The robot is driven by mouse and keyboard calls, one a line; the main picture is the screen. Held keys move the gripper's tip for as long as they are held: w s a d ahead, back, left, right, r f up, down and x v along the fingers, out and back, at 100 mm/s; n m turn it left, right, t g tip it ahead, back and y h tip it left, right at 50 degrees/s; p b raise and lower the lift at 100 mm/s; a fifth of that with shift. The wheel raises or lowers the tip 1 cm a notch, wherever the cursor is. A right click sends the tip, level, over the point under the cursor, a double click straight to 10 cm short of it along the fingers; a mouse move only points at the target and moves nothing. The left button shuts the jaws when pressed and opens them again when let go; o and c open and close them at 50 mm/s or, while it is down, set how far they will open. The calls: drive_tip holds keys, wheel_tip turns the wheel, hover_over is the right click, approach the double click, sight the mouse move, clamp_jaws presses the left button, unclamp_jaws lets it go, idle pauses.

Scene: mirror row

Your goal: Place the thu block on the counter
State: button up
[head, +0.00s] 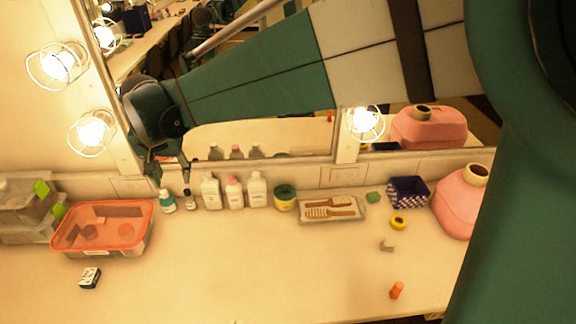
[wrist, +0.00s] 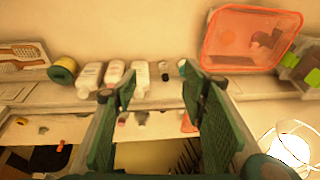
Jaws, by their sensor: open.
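A small black-and-white block (head: 90,278) lies on the counter (head: 240,265) at the front left in the head view, in front of the red-rimmed tub. It may be the thu block, but its marking is too small to read. It does not show in the wrist view. My gripper (head: 167,168) is raised near the mirror, above the small bottles at the back of the counter. In the wrist view its two fingers (wrist: 157,88) are spread with nothing between them.
A red-rimmed tub (head: 140,226) and clear boxes (head: 25,208) stand at the left. Several bottles (head: 234,193), a yellow-green jar (head: 285,197), a brush tray (head: 331,209), a checked basket (head: 407,191) and a pink jug (head: 460,203) line the back. The middle counter is clear.

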drive_tip(key=s+d+r+t, duration=0.1)
drive_tip(key=s+d+r, duration=0.1)
drive_tip(key=d, duration=0.8)
drive_tip(key=s+d+r, duration=0.2)
drive_tip(key=d, duration=0.8)
drive_tip(key=s+d+r+t, duration=0.1)
drive_tip(key=s+d+r, duration=0.1)
drive_tip(key=d, duration=0.7)
drive_tip(key=s+d+f+t, duration=0.1)
drive_tip(key=s+d+f, duration=0.1)
drive_tip(key=s+d, duration=0.5)
drive_tip(key=s+d+f+t+h, duration=0.1)
drive_tip(key=s+d+f, duration=0.2)
drive_tip(key=s+d, duration=0.4)
drive_tip(key=d, duration=0.7)
drive_tip(key=shift+s+f, duration=0.3)
drive_tip(key=shift+s, duration=0.1)
